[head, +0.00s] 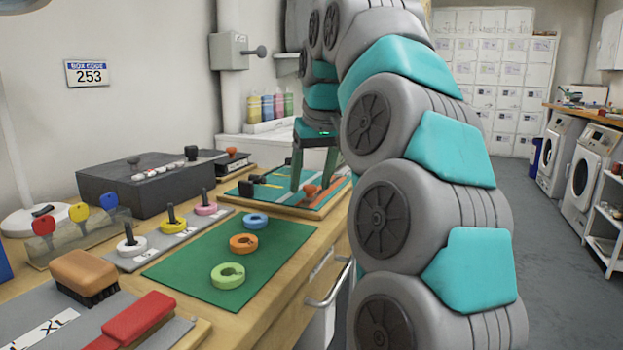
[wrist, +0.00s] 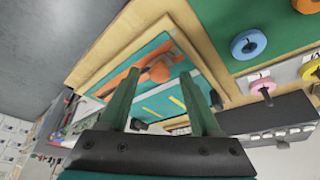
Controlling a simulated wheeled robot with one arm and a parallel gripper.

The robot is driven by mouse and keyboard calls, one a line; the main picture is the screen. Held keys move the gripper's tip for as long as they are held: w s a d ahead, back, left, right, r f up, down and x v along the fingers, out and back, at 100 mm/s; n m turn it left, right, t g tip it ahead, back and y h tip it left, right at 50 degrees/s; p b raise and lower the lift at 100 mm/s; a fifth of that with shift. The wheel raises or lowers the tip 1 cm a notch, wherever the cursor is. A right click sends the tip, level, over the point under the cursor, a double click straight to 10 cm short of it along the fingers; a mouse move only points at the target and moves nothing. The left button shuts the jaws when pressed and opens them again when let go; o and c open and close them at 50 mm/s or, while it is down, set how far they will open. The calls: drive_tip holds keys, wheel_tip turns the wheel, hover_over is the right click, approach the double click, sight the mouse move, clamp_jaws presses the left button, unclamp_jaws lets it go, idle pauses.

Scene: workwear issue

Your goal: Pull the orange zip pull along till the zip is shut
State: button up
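The orange zip pull (head: 310,190) is on a teal panel of a wood-edged board (head: 322,209) on the bench. It also shows in the wrist view (wrist: 159,72), beside a flat orange strip (wrist: 122,84). My gripper (head: 311,184) is over the board, pointing down, with its two dark green fingers apart. In the wrist view my gripper (wrist: 158,76) is open, and the pull appears in the gap between the fingertips. I see no finger touching it. How far the zip is shut is too small to tell.
Pegs with rings (head: 173,225) and a dark box (head: 150,185) stand behind the mat. A black knob (head: 247,187) is at the board's left. The aisle floor is on the right.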

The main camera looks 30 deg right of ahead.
clamp_jaws()
idle(0.3)
idle(1.0)
